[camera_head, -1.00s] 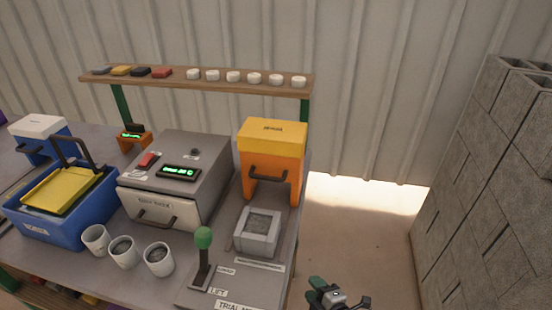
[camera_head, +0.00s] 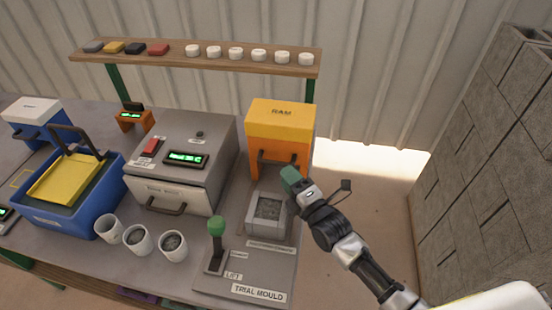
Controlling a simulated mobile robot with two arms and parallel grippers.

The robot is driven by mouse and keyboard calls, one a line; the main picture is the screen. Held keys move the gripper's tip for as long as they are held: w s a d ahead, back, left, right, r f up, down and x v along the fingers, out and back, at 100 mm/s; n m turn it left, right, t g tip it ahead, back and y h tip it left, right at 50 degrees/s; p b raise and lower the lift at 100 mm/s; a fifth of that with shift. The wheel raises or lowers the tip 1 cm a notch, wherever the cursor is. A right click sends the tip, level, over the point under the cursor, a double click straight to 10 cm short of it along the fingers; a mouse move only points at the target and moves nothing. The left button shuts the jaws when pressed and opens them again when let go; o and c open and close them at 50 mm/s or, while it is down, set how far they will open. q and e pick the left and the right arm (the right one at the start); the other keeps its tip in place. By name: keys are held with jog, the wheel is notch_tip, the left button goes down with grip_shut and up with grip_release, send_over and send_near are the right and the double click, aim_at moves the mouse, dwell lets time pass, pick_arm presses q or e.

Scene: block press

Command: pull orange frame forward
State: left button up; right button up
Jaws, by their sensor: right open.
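The orange frame (camera_head: 292,152), with a yellow top marked RAM (camera_head: 282,112), stands upright at the back right of the bench. Its dark handle (camera_head: 277,160) crosses the front. My right gripper (camera_head: 296,183), with a green fingertip, is open just in front of the frame's lower right, below and right of the handle. It appears apart from the handle, though depth is hard to judge. A grey square mould (camera_head: 267,226) with grey fill sits in front of the frame, just left of and below the gripper. My left gripper is not in view.
A green-knobbed lever (camera_head: 216,235) stands front left of the mould. A grey oven-like box (camera_head: 180,172) is left of the frame. Several cups (camera_head: 140,241) and a blue bin (camera_head: 68,215) lie further left. The floor right of the bench is clear up to grey blocks (camera_head: 480,160).

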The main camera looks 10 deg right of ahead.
aim_at(275, 162)
jog(key=x, duration=0.5)
jog(key=shift+w+a+f+p, duration=0.15)
jog(key=shift+w+f+p, duration=0.1)
jog(key=shift+f+p, duration=0.1)
jog(key=shift+w+a+r, duration=0.15)
jog(key=shift+w+r, duration=0.1)
jog(key=shift+f, duration=0.1)
grip_shut()
